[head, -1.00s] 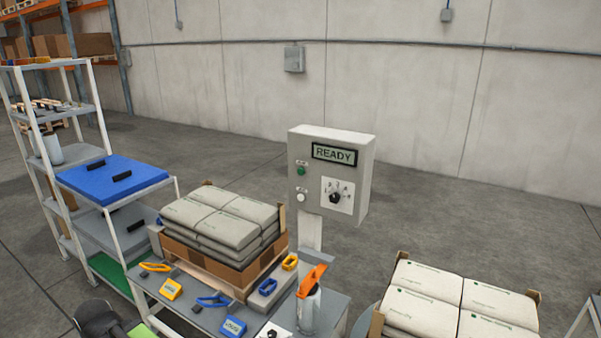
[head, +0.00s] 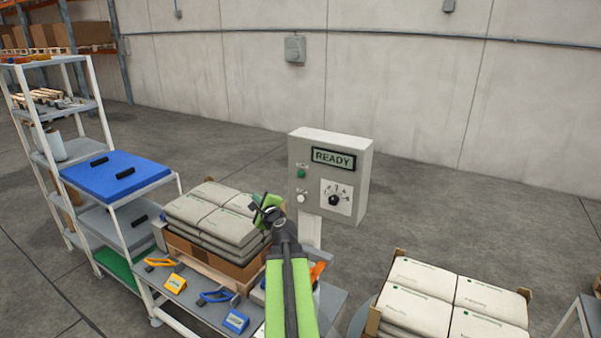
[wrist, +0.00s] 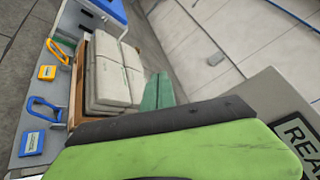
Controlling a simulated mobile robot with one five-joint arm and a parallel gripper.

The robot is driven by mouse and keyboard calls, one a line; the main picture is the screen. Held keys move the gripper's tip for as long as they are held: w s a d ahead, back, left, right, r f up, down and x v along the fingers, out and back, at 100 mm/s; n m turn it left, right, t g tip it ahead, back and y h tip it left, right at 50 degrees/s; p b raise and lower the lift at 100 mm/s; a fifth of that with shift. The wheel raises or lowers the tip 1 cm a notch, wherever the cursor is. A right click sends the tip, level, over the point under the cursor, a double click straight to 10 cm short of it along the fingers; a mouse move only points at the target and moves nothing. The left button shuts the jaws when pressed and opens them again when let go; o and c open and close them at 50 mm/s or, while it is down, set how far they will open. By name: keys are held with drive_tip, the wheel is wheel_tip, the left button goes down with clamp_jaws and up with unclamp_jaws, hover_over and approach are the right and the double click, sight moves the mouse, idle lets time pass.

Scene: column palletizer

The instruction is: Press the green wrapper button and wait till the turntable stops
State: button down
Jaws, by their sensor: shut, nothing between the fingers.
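The control box (head: 320,225) stands on a post in the head view, and its screen (head: 333,159) reads READY. The green button (head: 301,173) is on the box's left side, above a white button (head: 301,198). My gripper (head: 262,207) is shut and empty, just left of the box and lower than the green button, apart from it. The turntable is mostly hidden; a stack of bags (head: 445,300) stands at the right.
A workbench (head: 190,300) holds another bag stack (head: 215,215), hand tools and yellow and blue blocks. A shelf rack (head: 130,215) with a blue board stands at the left. A dial (head: 334,200) sits on the box, right of the buttons. Open floor lies behind the box.

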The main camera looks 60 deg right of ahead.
sight(301, 174)
drive_tip(key=s+d+r+m+g+h, duration=0.1)
drive_tip(key=s+d+r+m+h, duration=0.1)
drive_tip(key=s+d, duration=0.4)
drive_tip(key=shift+s+r+m+h, duration=0.15)
drive_tip(key=shift+s+m+h, duration=0.25)
drive_tip(key=shift+m, duration=0.7)
drive_tip(key=shift+w+d, duration=0.1)
drive_tip(key=shift+w, duration=0.05)
drive_tip(key=d, duration=0.8)
drive_tip(key=shift+d, duration=0.35)
idle(0.5)
drive_tip(key=shift+d, duration=0.4)
